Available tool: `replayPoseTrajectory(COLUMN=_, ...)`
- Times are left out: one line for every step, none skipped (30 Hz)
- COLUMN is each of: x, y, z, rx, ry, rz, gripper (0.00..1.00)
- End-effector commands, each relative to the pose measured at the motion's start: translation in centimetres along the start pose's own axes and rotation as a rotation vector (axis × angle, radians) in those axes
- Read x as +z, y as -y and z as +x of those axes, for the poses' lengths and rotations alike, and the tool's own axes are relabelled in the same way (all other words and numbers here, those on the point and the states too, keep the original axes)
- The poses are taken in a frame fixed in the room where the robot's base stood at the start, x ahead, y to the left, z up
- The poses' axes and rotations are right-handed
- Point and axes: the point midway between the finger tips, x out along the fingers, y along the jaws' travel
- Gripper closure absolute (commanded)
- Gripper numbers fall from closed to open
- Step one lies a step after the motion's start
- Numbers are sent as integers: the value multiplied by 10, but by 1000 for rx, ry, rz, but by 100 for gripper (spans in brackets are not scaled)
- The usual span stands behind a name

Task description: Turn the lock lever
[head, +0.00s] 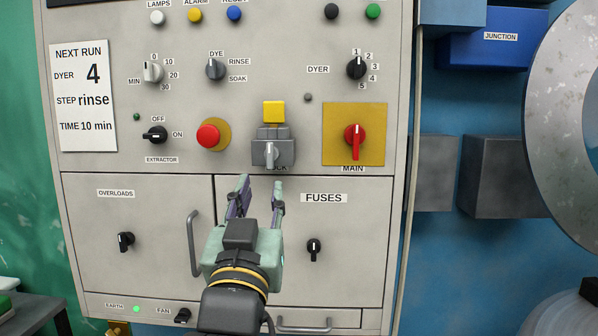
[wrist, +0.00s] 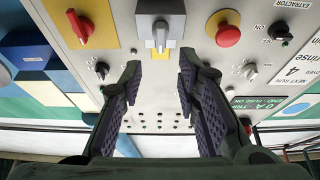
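The lock lever (head: 270,153) is a small light grey handle on a grey lock block (head: 286,147), with a yellow square piece (head: 274,112) above it. The lever points roughly downward in the head view. It also shows in the wrist view (wrist: 160,40), where the panel looks upside down. The label under the block is mostly hidden. My gripper (head: 261,185) is below the lever in the head view, fingers pointing at the panel. In the wrist view its fingers (wrist: 160,76) are spread with nothing between them, and the lever lies beyond the tips. It looks untouched.
A red emergency button (head: 208,135) sits left of the lock. The red MAIN switch (head: 355,140) on a yellow plate is to its right. Below are the OVERLOADS and FUSES doors, with a protruding handle (head: 194,243) beside my gripper.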

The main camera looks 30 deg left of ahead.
Motion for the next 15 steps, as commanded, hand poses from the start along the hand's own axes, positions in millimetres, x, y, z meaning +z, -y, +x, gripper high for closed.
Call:
replayPoseTrajectory(x=0, y=0, z=1, rx=2, ry=5, rz=0, gripper=70)
replayPoseTrajectory(x=-1, y=0, z=2, rx=2, ry=6, rz=0, gripper=70)
replayPoseTrajectory(x=-1, y=0, z=4, rx=2, ry=7, rz=-1, gripper=70)
replayPoseTrajectory(x=-2, y=0, z=5, rx=3, ry=7, rz=-1, gripper=70)
replayPoseTrajectory(x=-3, y=0, z=7, rx=3, ry=7, rz=-1, gripper=70)
replayPoseTrajectory(x=-3, y=0, z=9, rx=3, ry=8, rz=0, gripper=70)
replayPoseTrajectory(x=-4, y=0, z=10, rx=4, ry=8, rz=0, gripper=70)
replayPoseTrajectory(x=-4, y=0, z=12, rx=4, ry=8, rz=0, gripper=70)
replayPoseTrajectory(x=-4, y=0, z=14, rx=4, ry=9, rz=-1, gripper=70)
replayPoseTrajectory(x=-5, y=0, z=16, rx=4, ry=8, rz=-1, gripper=70)
replayPoseTrajectory(x=-5, y=1, z=17, rx=4, ry=9, rz=-1, gripper=70)
replayPoseTrajectory(x=-5, y=1, z=19, rx=4, ry=8, rz=0, gripper=70)
replayPoseTrajectory(x=-5, y=1, z=20, rx=4, ry=8, rz=0, gripper=70)
replayPoseTrajectory(x=-5, y=1, z=21, rx=4, ry=8, rz=-1, gripper=70)
replayPoseTrajectory(x=-5, y=1, z=23, rx=4, ry=8, rz=-1, gripper=70)
